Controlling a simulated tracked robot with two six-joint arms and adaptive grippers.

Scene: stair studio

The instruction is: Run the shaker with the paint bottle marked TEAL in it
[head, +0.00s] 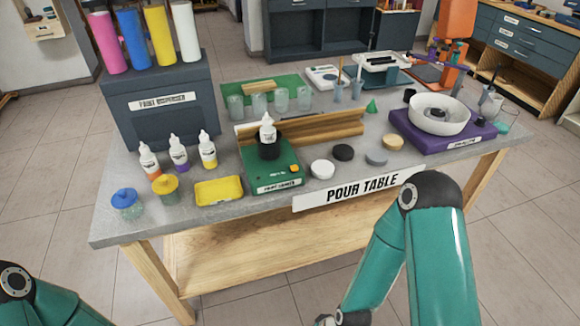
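The paint shaker (284,186) is a green box with a front label, on the pour table near its front middle. It has a small orange button on top at the right. A white bottle (267,133) with a pointed cap stands upright in its black holder (269,150); I cannot read its marking, and its lower part is hidden. Left of the shaker stand three white bottles, with orange (149,160), purple (178,154) and yellow (208,151) bands. My arms show at the bottom left and lower right, in front of the table.
A yellow tray (219,192) and two lidded jars (127,204) (166,189) lie left of the shaker. Several round pucks (322,169) lie to its right. A purple spinner with a white bowl (437,115) stands at the right. A dark rack (163,120) stands behind the bottles.

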